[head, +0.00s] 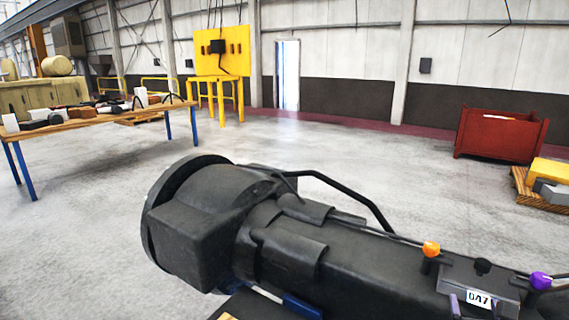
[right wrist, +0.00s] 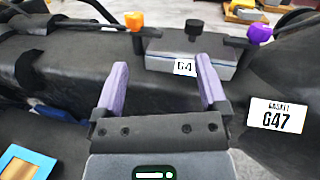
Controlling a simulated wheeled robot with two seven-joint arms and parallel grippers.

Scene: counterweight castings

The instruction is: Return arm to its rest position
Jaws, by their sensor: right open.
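My right gripper (head: 474,307) shows at the bottom right of the head view, only its pale purple fingers at the frame edge. In the right wrist view the right gripper (right wrist: 161,66) is open, with nothing between its fingers. The fingers point at a grey control box (right wrist: 160,50) on a large dark casting (head: 330,262). I cannot tell whether the fingertips touch the box. My left gripper is not in view.
A wooden-topped table (head: 95,117) with several parts stands at left. A yellow stand (head: 222,60) is at the back, a red bin (head: 500,136) at right, and a loaded pallet (head: 528,190) nearer. A white label (right wrist: 277,117) marks a dark surface. The middle floor is clear.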

